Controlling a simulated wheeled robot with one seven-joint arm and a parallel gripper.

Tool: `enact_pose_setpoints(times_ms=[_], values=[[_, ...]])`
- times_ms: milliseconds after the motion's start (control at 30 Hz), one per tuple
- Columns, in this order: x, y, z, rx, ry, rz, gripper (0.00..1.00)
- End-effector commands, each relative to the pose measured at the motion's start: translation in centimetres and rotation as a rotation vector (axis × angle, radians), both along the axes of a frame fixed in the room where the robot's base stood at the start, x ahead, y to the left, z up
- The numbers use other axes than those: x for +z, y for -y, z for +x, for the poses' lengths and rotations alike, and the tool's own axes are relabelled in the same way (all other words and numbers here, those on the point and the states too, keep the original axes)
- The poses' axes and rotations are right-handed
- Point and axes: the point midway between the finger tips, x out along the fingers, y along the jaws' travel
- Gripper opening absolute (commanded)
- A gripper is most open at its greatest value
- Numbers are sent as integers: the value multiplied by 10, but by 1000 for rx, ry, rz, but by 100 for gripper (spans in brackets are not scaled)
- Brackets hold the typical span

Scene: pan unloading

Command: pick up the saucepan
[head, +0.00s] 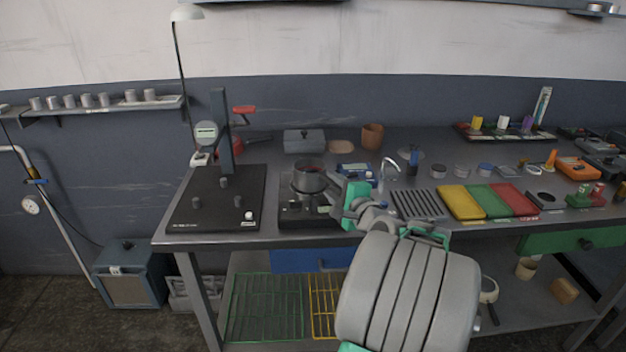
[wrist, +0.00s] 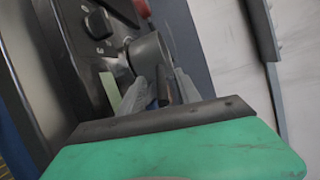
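The saucepan (head: 309,180) is a small grey pot with a reddish-brown inside, at the black hot plate (head: 302,216) on the bench. I cannot tell whether its base touches the plate. In the wrist view the pan's round grey side (wrist: 148,52) is ahead, and its dark handle (wrist: 163,92) points back towards me. My gripper (head: 338,187) is at the right of the pan. In the wrist view its grey fingers (wrist: 162,84) lie on either side of the handle. Whether they press on it is not clear. My wrist hides part of the hot plate.
A black stand with a gauge (head: 205,132) rises left of the hot plate. A grey box (head: 303,140) and a brown pot (head: 372,136) stand behind. A slotted grey rack (head: 415,204) and yellow, green and red trays (head: 488,200) lie to the right.

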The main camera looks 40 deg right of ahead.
Motion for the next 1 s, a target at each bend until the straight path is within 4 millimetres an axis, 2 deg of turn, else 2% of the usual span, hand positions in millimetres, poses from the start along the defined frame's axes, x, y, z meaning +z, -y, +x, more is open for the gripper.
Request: enact_pose_setpoints(times_ms=[133,400,867,1000], values=[[-2,7,24,2,-2,0,40],[-3,10,29,-3,-2,-1,40],[-3,10,28,-4,-2,-2,2],[-3,10,28,-4,-2,-2,0]])
